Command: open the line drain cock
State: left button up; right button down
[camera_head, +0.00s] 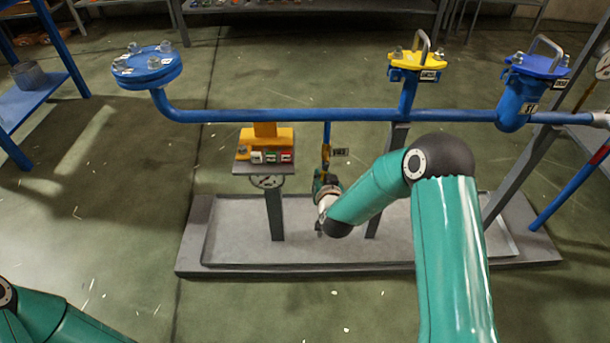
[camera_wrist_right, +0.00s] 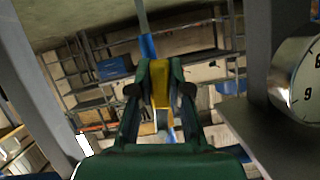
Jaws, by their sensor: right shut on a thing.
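The line drain cock (camera_head: 326,152) hangs below the blue horizontal pipe, with a yellow handle and a small tag beside it. My right gripper (camera_head: 325,178) is at the cock from below, mostly hidden behind my right wrist in the head view. In the right wrist view my right gripper (camera_wrist_right: 160,85) is shut with the yellow handle (camera_wrist_right: 160,82) between its two fingers. The blue drain pipe (camera_wrist_right: 148,46) runs just beyond the fingertips. My left arm shows only at the lower left of the head view; its gripper is out of frame.
A blue pipe (camera_head: 270,115) crosses above, with a blue flange (camera_head: 147,66) left and yellow-capped (camera_head: 418,62) and blue-capped (camera_head: 540,68) fittings right. A small stand (camera_head: 263,168) with coloured items is left of the cock. A dial gauge (camera_wrist_right: 300,80) is close on the right. A grey tray (camera_head: 330,258) lies below.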

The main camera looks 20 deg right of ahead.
jog(key=shift+s+f, duration=0.15)
jog(key=shift+f, duration=0.1)
jog(key=c, duration=1.3)
grip_release()
jog(key=shift+o, duration=1.1)
jog(key=shift+r, duration=0.15)
jog(key=v, duration=1.2)
jog(key=shift+a, duration=0.1)
